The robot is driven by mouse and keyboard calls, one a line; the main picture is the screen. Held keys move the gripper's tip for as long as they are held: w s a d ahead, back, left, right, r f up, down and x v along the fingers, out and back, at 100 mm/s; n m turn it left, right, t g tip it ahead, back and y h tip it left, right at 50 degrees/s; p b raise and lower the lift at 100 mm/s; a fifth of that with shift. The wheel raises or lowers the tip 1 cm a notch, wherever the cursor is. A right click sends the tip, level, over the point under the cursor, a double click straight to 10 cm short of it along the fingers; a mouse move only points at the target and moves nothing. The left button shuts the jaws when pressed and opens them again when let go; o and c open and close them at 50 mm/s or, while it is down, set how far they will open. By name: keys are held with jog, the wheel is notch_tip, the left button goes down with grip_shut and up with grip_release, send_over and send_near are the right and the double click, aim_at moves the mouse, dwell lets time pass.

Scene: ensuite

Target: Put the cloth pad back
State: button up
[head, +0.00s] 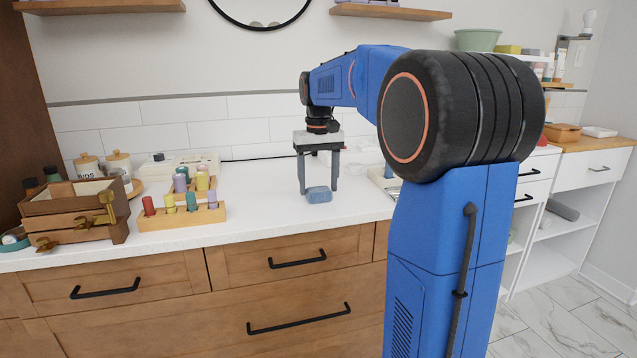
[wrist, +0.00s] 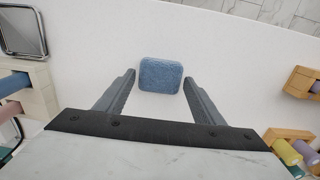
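The cloth pad (head: 319,195) is a small blue block with rounded corners. It lies on the white counter near the front edge, and it also shows in the wrist view (wrist: 161,75). My gripper (head: 318,191) points down over the counter with its fingers spread. In the wrist view my gripper (wrist: 158,80) is open and empty, with the pad between and slightly beyond the fingertips. A gap shows on each side of the pad, so neither finger appears to touch it.
A wooden peg block (head: 182,217) with coloured cylinders stands left on the counter (head: 258,212). A wooden drawer box (head: 75,229) is farther left. A pale case (head: 192,163) stands behind the pegs. The counter around the pad is clear.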

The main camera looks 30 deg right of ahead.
aim_at(318, 189)
jog(key=shift+o, duration=0.6)
notch_tip(318, 189, up, 12)
jog(key=s+a+f+n+t, duration=0.1)
jog(key=s+a+f, duration=0.4)
jog(key=s+f, duration=0.3)
jog(key=s+a+f+n+t, duration=0.1)
jog(key=s+a+f+t, duration=0.1)
jog(key=s+a+f, duration=0.3)
jog(key=s+a+f+n+t, duration=0.1)
jog(key=s+a+f, duration=0.4)
jog(key=s+f, duration=0.8)
jog(key=s, duration=0.4)
jog(key=shift+s+a+f+t, duration=0.15)
jog(key=shift+a+f+t, duration=0.05)
jog(key=shift+a+t, duration=0.2)
